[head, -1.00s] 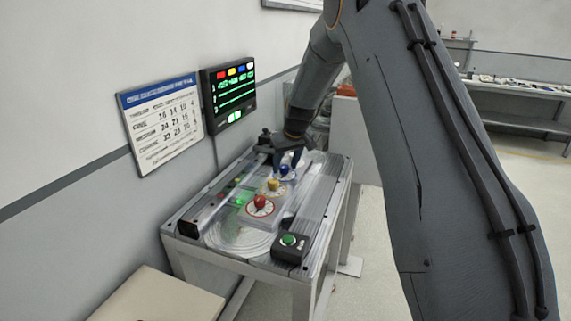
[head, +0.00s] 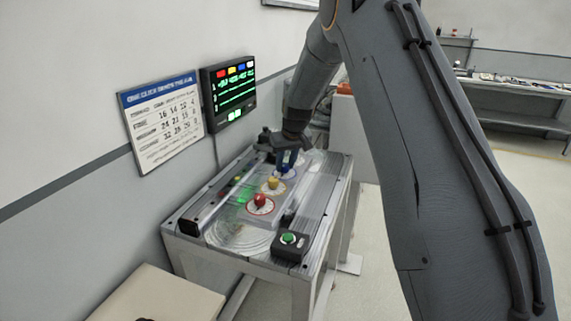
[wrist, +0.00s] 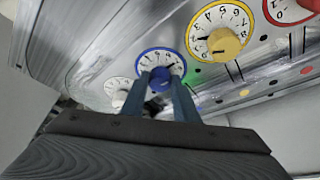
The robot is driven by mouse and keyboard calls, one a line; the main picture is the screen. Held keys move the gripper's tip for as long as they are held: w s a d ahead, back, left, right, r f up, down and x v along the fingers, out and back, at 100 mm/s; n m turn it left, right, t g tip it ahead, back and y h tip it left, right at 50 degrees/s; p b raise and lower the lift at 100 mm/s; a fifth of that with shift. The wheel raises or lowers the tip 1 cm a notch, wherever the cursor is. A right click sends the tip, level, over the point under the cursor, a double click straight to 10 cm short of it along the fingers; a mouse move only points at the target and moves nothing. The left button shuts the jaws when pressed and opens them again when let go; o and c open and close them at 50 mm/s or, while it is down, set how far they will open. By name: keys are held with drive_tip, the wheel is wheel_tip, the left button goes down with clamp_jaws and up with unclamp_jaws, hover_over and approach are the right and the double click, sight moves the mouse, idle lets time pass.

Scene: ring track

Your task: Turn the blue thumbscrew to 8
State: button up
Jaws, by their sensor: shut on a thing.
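The blue thumbscrew (wrist: 160,78) stands at the centre of a white dial with a blue rim (wrist: 172,58) in the wrist view. My gripper (wrist: 161,84) is shut on the blue thumbscrew, with one finger on each side of it. In the head view my gripper (head: 287,160) reaches down over the blue dial at the far end of the panel and hides most of it. The fingers cover part of the dial's numbers, and I cannot read which number the thumbscrew points to.
A yellow thumbscrew (head: 273,183) and a red thumbscrew (head: 260,200) stand in line nearer on the workbench (head: 325,215). A white dial (wrist: 118,90) lies beside the blue one. A green button box (head: 289,242), lit display (head: 229,92) and wall chart (head: 162,122) are nearby.

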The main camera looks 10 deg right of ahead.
drive_tip(key=m, duration=0.1)
drive_tip(key=m+h, duration=0.1)
drive_tip(key=shift+a+m, duration=0.2)
drive_tip(key=shift+m, duration=0.1)
drive_tip(key=shift+m+h+b, duration=0.4)
drive_tip(key=shift+m+b, duration=0.55)
drive_tip(key=shift+m, duration=0.15)
drive_tip(key=o, duration=1.1)
drive_tip(key=shift+c, duration=0.2)
drive_tip(key=b+v, duration=0.2)
drive_tip(key=v, duration=0.6)
drive_tip(key=shift+a+f, duration=0.1)
drive_tip(key=shift+f, duration=0.05)
